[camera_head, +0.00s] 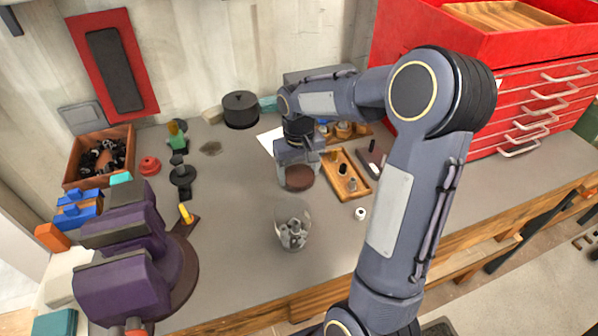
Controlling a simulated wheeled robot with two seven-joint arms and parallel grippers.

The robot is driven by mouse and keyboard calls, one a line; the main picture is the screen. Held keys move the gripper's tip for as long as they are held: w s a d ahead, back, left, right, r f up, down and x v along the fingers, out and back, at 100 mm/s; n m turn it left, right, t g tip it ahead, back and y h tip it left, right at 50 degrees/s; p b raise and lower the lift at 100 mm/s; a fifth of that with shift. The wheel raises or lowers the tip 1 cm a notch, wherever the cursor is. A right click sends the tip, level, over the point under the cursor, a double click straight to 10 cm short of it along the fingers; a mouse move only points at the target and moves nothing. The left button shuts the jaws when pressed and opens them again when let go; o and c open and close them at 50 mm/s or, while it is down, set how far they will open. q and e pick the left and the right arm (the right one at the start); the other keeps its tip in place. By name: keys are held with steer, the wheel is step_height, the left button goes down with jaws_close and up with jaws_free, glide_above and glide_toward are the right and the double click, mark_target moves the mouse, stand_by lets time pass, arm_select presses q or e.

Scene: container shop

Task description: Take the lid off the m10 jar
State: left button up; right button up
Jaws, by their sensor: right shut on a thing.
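A clear glass jar (289,232) with metal pieces in it stands upright on the grey bench in the middle, its top uncovered. I cannot read a label on it. My right gripper (298,166) is shut on a round brown lid (299,179). It holds the lid apart from the jar, behind it in the picture. I cannot tell how high the lid is above the bench. My left gripper is not in view.
A wooden tray (334,159) with small parts lies right of the lid, with a small white piece (360,213) in front. A purple vise (122,279) stands at front left. A black round pot (240,108) stands at the back. Bench left of the jar is clear.

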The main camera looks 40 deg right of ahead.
mark_target(300, 176)
steer(key=shift+f, duration=0.4)
steer(key=shift+f, duration=0.15)
steer(key=o, duration=1.1)
step_height(300, 176, up, 12)
steer(key=shift+r, duration=0.2)
steer(key=shift+s, duration=0.15)
